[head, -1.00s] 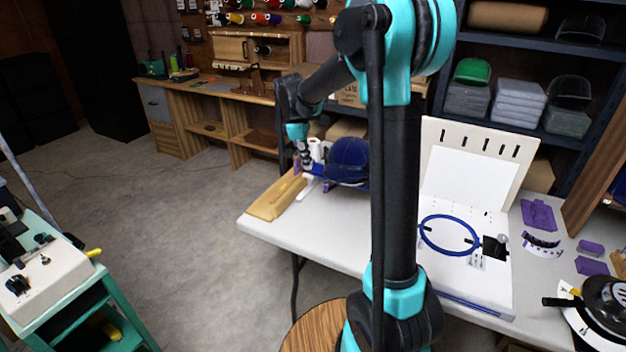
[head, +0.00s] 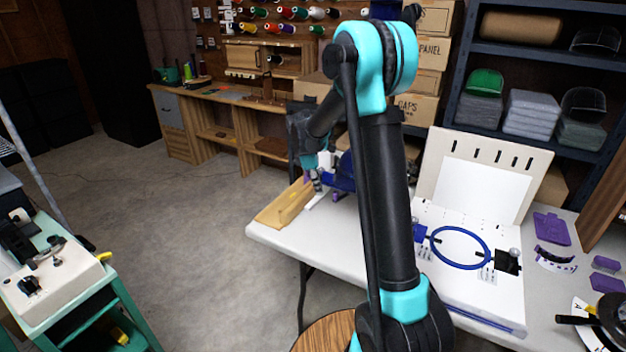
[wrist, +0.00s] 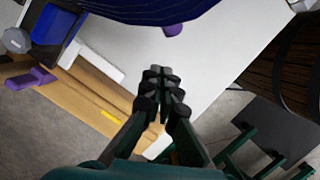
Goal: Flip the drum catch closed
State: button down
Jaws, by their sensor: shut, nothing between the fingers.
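A blue cap (head: 343,172) sits at the left end of the white table in the head view, partly hidden by my arm. In the wrist view its ribbed blue underside (wrist: 150,8) fills the top edge. A blue block with a grey knob (wrist: 55,32) shows at the upper left of the wrist view; I cannot tell whether it belongs to the drum catch. No catch lever is clearly seen. My gripper (wrist: 162,88) is shut and empty, above the table's edge and apart from the cap. It also shows small in the head view (head: 317,183).
A wooden tray (head: 286,207) lies along the table's left edge, with a yellow item in the wrist view (wrist: 109,115). A white board with a blue hoop (head: 460,247) stands right of my arm. A teal cart (head: 85,290) is at the left.

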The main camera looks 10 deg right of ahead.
jog(key=shift+s+d, duration=0.15)
jog(key=shift+d, duration=0.6)
jog(key=shift+s+d, duration=0.15)
jog(key=shift+d, duration=0.6)
jog(key=shift+s+d+n, duration=0.25)
jog(key=shift+s+n, duration=0.2)
jog(key=shift+n, duration=0.25)
jog(key=shift+s+d+n+t, duration=0.45)
jog(key=shift+s+d+n, duration=0.45)
jog(key=shift+n, duration=0.55)
jog(key=shift+s+d+n+t, duration=0.45)
jog(key=shift+s+d+n, duration=0.4)
jog(key=shift+n, duration=0.6)
jog(key=shift+a, duration=0.1)
